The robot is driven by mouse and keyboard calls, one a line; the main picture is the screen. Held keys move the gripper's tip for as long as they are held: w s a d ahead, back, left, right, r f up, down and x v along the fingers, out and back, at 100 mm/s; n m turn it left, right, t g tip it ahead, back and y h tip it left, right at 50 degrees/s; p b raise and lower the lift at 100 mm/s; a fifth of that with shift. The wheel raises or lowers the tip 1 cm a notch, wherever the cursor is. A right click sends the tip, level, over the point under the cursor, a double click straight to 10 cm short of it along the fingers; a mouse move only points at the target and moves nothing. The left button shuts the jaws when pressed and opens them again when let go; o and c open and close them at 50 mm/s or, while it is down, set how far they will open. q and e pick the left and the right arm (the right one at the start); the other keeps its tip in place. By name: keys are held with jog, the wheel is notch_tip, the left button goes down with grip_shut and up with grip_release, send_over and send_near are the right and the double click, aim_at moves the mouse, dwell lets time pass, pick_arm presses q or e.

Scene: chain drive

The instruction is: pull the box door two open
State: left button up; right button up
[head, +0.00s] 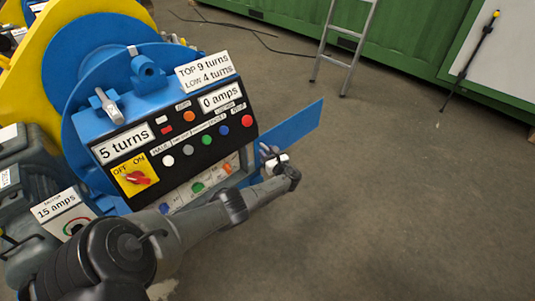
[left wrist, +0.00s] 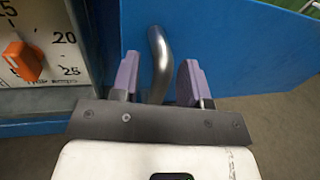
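The blue box door (head: 296,124) stands swung out to the right of the control box, exposing a lower panel (head: 200,187) with blue, green and orange knobs. The door fills the upper right of the left wrist view (left wrist: 250,45). Its bent metal handle (left wrist: 160,62) sits between the two purple fingers of my left gripper (left wrist: 158,78). The fingers are apart, with a visible gap to the handle. In the head view my left gripper (head: 270,155) is at the door's near face, and the handle is hard to make out. My right gripper is not in view.
The black button panel (head: 180,145) with its red switch is above the open compartment. An orange knob (left wrist: 22,60) on a numbered dial shows beside the door. A ladder (head: 345,45) and green container (head: 420,35) stand behind. The floor to the right is clear.

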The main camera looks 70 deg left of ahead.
pick_arm(q)
jog(key=shift+d+r+p, duration=0.1)
jog(key=shift+d+p, duration=0.3)
jog(key=shift+d, duration=0.05)
jog(key=w+d+p, duration=0.2)
jog(key=d+p, duration=0.2)
jog(key=d, duration=0.8)
jog(key=shift+d+p, duration=0.4)
jog(key=shift+s, duration=0.1)
